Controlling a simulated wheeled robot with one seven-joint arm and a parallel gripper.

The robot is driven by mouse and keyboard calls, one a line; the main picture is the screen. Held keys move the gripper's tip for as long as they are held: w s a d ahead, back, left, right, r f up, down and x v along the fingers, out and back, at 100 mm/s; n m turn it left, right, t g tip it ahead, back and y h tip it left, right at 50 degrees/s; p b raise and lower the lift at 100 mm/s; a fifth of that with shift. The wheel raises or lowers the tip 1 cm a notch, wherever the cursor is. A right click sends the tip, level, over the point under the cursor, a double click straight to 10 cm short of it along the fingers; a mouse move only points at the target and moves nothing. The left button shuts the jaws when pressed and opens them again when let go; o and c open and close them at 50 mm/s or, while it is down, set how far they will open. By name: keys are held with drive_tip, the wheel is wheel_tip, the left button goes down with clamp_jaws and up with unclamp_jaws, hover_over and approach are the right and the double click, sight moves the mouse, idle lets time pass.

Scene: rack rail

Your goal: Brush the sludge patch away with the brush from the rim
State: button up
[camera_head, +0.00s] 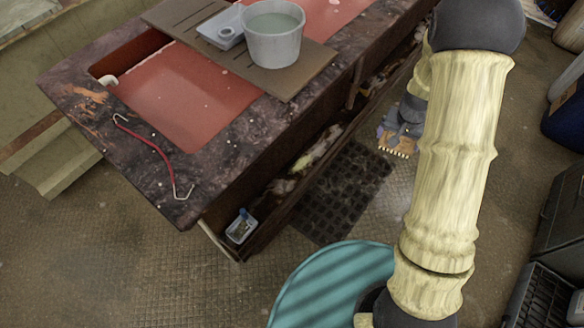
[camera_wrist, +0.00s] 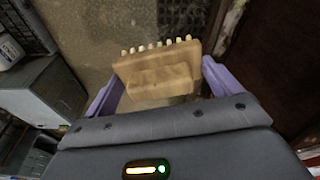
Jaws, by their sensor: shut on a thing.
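My gripper (camera_wrist: 163,84), with purple fingers, is shut on a tan wooden brush (camera_wrist: 155,78) with a row of pale bristle tufts at its far edge. In the head view my gripper (camera_head: 400,128) is beyond my forearm, beside the right side of the basin unit, with the brush (camera_head: 396,151) under it over the floor. The brush is apart from the rim. The dark, speckled rim (camera_head: 250,130) surrounds a red basin (camera_head: 185,95). Orange-brown stains (camera_head: 88,95) mark the rim's left part; I cannot tell whether these are the sludge patch.
A board (camera_head: 285,82) across the basin bears a grey bucket (camera_head: 273,48) and a small white dish (camera_head: 222,32). A red-handled hooked rod (camera_head: 150,142) lies on the near rim. A lower shelf holds clutter and a small tub (camera_head: 241,228). Dark crates (camera_head: 545,295) stand at right.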

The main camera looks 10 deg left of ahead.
drive_tip(key=a+f+n+y+b, duration=0.1)
drive_tip(key=a+f+n+b, duration=0.15)
drive_tip(key=f+b, duration=0.95)
drive_tip(key=a+f+n+b, duration=0.2)
drive_tip(key=a+f+b, duration=0.1)
drive_tip(key=f+b, duration=0.9)
drive_tip(key=w+a+f+n, duration=0.1)
drive_tip(key=a+n, duration=0.4)
drive_tip(key=a, duration=0.8)
drive_tip(key=a+f+n+g+y, duration=0.1)
drive_tip(key=a+n, duration=0.5)
drive_tip(key=a, duration=0.7)
drive_tip(key=shift+w+f+y+b, duration=0.3)
drive_tip(key=shift+w+f+b, duration=0.1)
drive_tip(key=shift+f, duration=0.2)
drive_tip(key=shift+a, duration=0.1)
